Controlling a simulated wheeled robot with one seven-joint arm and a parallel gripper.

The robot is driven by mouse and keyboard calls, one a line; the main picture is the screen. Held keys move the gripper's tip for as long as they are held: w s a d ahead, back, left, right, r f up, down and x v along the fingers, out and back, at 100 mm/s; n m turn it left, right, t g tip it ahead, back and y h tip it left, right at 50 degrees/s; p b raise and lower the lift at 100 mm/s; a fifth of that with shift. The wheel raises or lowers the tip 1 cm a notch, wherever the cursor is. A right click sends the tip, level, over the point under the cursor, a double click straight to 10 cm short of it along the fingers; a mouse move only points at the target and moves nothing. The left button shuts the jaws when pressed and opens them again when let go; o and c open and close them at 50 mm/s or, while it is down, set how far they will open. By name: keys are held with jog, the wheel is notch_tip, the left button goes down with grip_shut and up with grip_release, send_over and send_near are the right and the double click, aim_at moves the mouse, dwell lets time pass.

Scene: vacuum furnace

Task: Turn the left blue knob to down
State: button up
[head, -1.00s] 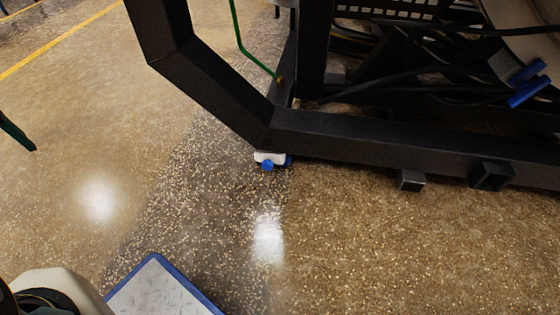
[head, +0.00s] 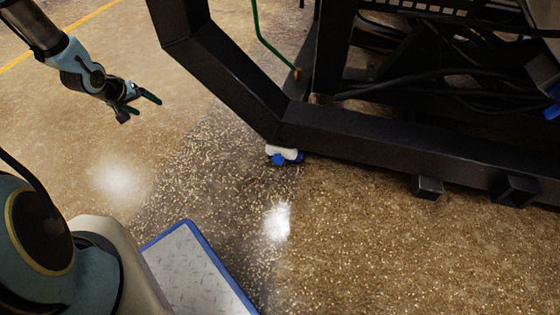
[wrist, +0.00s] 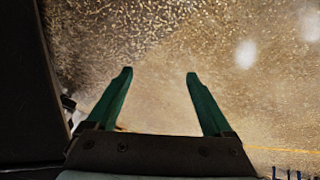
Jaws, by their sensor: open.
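My gripper (head: 142,109) is at the upper left in the head view, above bare floor and left of the black frame. Its two dark green fingers are spread apart and empty, also in the wrist view (wrist: 159,75). No knob that I can surely name as the left blue knob shows. A blue part (head: 553,108) is cut off at the right edge of the head view, on the machine. A small white and blue foot or caster (head: 284,157) sits under the frame's corner. The wrist view shows no blue knob.
The machine's black frame (head: 400,145) crosses the upper right, with black cables and a green tube (head: 260,35) behind it. A blue-edged plate (head: 190,265) is at the bottom. Speckled floor (head: 360,240) is clear in front of the frame.

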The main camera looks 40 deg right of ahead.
jog(key=s+d+f+g+h, duration=0.2)
jog(key=s+d+f+h, duration=0.15)
jog(key=d+f, duration=0.7)
jog(key=g+h+b, duration=0.3)
jog(key=g+h, duration=0.3)
jog(key=h, duration=0.2)
send_near(275, 160)
jog(key=shift+d+f+n, duration=0.2)
jog(key=shift+f+n, duration=0.1)
jog(key=b+x, duration=0.2)
jog(key=x, duration=0.8)
jog(key=shift+s+d+f, duration=0.1)
jog(key=shift+d, duration=0.2)
grip_shut()
jog(key=shift+y, duration=0.25)
